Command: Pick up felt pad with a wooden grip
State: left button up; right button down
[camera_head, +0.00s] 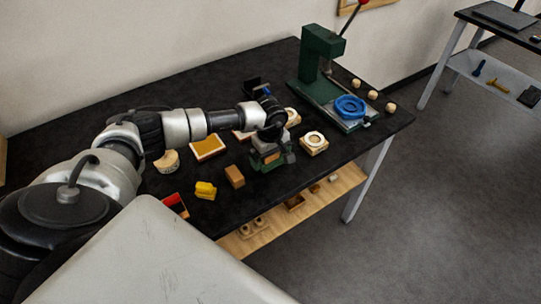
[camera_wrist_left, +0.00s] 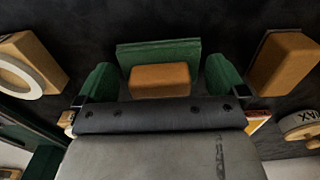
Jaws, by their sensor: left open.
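The felt pad (camera_wrist_left: 158,50) is a green slab in the left wrist view, with a tan wooden grip (camera_wrist_left: 160,80) on top. My left gripper (camera_wrist_left: 160,84) is open, with one green finger on each side of the wooden grip and a visible gap on both sides. In the head view my left gripper (camera_head: 271,156) points down over the table's front part. There it hides most of the pad, and its green fingers are hard to tell from the felt. My right gripper is not in view.
A wooden block (camera_head: 234,176) and a block with a white ring (camera_head: 314,143) flank the gripper on the black table (camera_head: 100,122). A wax piece (camera_head: 167,161), a tray (camera_head: 208,147) and a yellow object (camera_head: 205,190) lie left. A green press (camera_head: 322,60) stands behind.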

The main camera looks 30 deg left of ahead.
pick_arm(q)
jog(key=shift+f, duration=0.25)
jog(key=c, duration=0.7)
jog(key=shift+r, duration=0.2)
jog(key=shift+r, duration=0.2)
jog(key=r+b, duration=0.2)
jog(key=r, duration=0.1)
jog(key=shift+d+r, duration=0.3)
jog(key=shift+d, duration=0.05)
jog(key=shift+s+d+r+b, duration=0.45)
jog(key=shift+d+r, duration=0.7)
jog(key=shift+d, duration=0.65)
jog(key=shift+s+d+r+b, duration=0.4)
jog(key=shift+d+r, duration=0.7)
jog(key=shift+d, duration=0.75)
jog(key=shift+s+d+r+b, duration=0.3)
jog(key=shift+d+r+b, duration=0.2)
jog(key=shift+d+r, duration=1)
jog(key=shift+d+f, duration=0.25)
jog(key=shift+f, duration=0.1)
